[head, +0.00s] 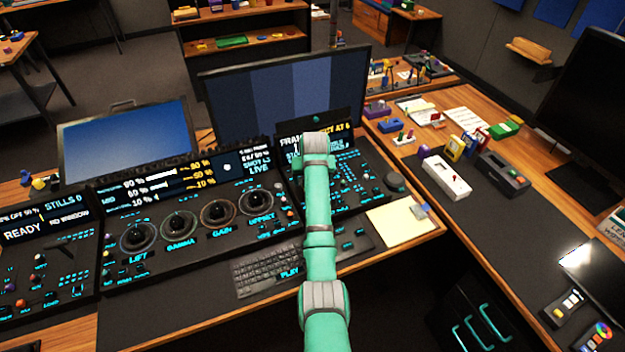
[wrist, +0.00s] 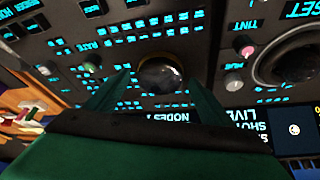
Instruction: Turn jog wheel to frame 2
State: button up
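My gripper (wrist: 158,85) is open in the wrist view. Its two green fingers stand apart on either side of a round dark shiny control (wrist: 161,72) in a ring, with lit buttons around it. This may be the jog wheel; its label is not readable. I cannot tell whether the fingers touch it. In the head view, my green arm covers this control and my fingertips. The right panel's display (head: 340,128) is partly hidden by my arm; its yellow text ends in "AT 6". A separate dark round knob (head: 395,181) is at that panel's right side.
The OFFSET trackball (head: 256,202) and several others lie left of my arm. A keyboard (head: 268,271) and a paper pad (head: 401,221) lie in front. Small knobs, including one by the word RATE (wrist: 91,66), stand near my fingers. A monitor (head: 285,95) stands behind the panels.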

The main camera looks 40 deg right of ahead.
jog(key=shift+r, duration=0.1)
jog(key=v, duration=1)
jog(key=shift+r, duration=0.3)
jog(key=shift+a, duration=0.1)
